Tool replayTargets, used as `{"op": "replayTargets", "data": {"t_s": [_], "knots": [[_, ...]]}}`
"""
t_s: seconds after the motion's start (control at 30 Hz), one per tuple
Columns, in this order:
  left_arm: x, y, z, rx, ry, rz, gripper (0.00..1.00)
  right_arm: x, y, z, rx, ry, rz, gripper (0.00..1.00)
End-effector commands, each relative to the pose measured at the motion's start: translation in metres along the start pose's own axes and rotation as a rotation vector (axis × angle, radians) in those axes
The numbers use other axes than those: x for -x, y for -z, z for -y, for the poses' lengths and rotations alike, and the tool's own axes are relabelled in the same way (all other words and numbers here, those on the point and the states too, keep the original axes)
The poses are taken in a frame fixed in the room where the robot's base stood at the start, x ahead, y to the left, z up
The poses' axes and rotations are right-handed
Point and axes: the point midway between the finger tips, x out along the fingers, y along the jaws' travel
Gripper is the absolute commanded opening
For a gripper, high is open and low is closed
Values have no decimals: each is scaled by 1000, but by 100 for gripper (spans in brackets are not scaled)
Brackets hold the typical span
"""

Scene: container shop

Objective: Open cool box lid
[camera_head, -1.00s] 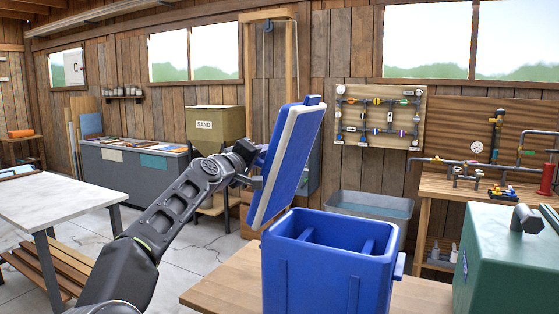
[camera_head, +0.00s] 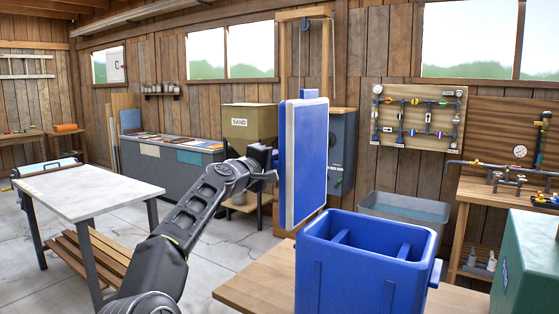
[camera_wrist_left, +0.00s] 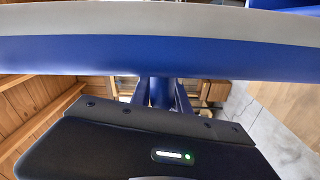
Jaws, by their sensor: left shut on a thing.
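The blue cool box (camera_head: 345,285) stands open on a wooden table, and dividers show inside it. Its blue lid (camera_head: 311,165) with a pale rim stands almost upright above the box's left side. I cannot tell whether the lid's lower edge touches the box. My left gripper (camera_head: 268,163) is shut on the lid at its left side, and the fingertips are partly hidden. In the left wrist view the lid (camera_wrist_left: 160,55) spans the picture as a blue and grey band, with the gripper fingers (camera_wrist_left: 160,93) against its edge. My right gripper is not in view.
The wooden table (camera_head: 250,290) carries the cool box, with a green case (camera_head: 525,265) to its right. A pale-topped table (camera_head: 85,190) stands at left. A grey tub (camera_head: 405,207) is behind the box. The floor between the tables is clear.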

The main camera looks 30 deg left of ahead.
Motion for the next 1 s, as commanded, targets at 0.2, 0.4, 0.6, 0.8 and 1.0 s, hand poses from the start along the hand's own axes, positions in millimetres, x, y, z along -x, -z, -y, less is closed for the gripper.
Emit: {"op": "replayTargets", "data": {"t_s": [0.2,0.4,0.6,0.8,1.0], "knots": [[-2,-4,5,0,7,9,37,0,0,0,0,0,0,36],[-1,-3,3,-1,4,6,41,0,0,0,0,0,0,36],[3,-2,3,-1,3,4,41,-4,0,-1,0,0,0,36],[24,-2,6,-3,3,4,41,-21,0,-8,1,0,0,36],[57,-2,7,-4,4,2,41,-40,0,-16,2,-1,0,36]]}}
